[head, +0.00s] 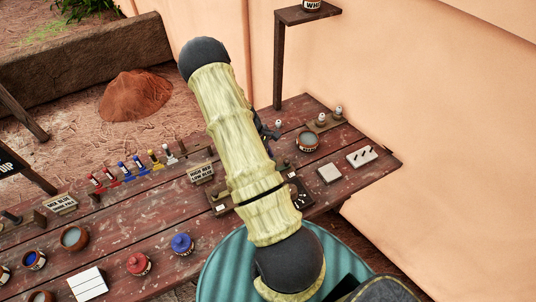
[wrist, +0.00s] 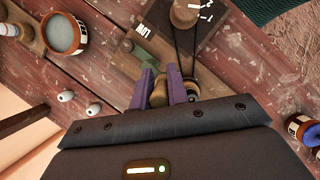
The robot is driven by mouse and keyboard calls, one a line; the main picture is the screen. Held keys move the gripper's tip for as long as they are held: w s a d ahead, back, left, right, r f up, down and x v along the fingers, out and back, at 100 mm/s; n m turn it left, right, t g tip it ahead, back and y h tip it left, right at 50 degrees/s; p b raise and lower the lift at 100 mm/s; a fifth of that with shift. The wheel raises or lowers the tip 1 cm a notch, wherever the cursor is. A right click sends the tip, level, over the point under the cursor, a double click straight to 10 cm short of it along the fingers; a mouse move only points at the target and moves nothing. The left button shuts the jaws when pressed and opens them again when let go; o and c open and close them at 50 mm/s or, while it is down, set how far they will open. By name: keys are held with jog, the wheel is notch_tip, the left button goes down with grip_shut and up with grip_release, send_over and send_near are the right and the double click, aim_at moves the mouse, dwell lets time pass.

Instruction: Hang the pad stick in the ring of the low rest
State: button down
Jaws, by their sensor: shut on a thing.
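My gripper (wrist: 167,76) has two purple fingers in the wrist view. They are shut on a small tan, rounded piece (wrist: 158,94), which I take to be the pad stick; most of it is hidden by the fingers. A wooden block with a "LOW" label (wrist: 124,46) lies just past the fingertips and seems to belong to the low rest. Thin dark rods (wrist: 194,48) run beside the right finger. I cannot make out the ring clearly, nor whether the stick touches it. In the head view my arm covers most of this spot.
A bowl of grey liquid (head: 307,141) stands on the wooden table (head: 110,232), right of my arm. Red (head: 138,263) and blue (head: 182,244) pots stand nearer. A wall closes the right side.

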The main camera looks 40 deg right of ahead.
jog(key=shift+f, duration=0.35)
jog(key=c, duration=0.8)
grip_release()
jog(key=shift+r, duration=0.15)
jog(key=shift+r+p, duration=2.3)
jog(key=shift+r, duration=1.35)
